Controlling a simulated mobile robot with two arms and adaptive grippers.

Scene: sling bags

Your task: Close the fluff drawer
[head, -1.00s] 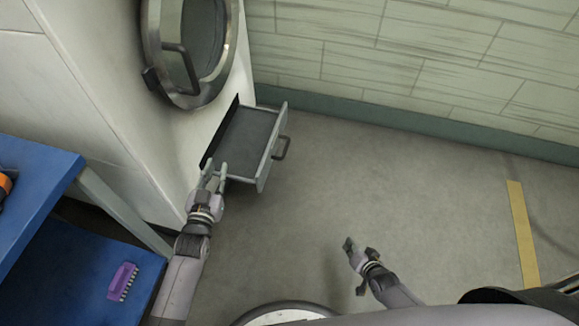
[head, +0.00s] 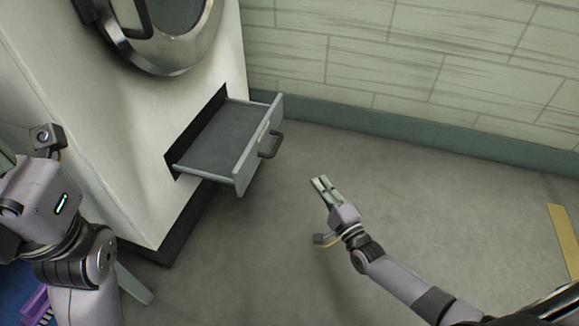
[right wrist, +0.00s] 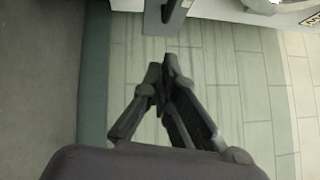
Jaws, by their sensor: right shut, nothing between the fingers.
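The fluff drawer (head: 215,140) is open, standing out of the lower front of the white machine (head: 130,110). Its grey front panel carries a dark handle (head: 270,145). My right gripper (head: 320,184) is shut and empty, in front of the drawer and to the right of its handle, clear of both. In the right wrist view its fingertips (right wrist: 166,72) meet below a dark handle-like part (right wrist: 172,12) at the top edge. My left arm's wrist (head: 45,200) is at the left edge of the head view, away from the drawer; its fingers cannot be made out.
The machine's round door (head: 170,30) is above the drawer. A tiled wall (head: 400,60) runs behind. The grey floor (head: 430,190) around the right gripper is clear. A purple brush (head: 35,303) shows partly at the lower left.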

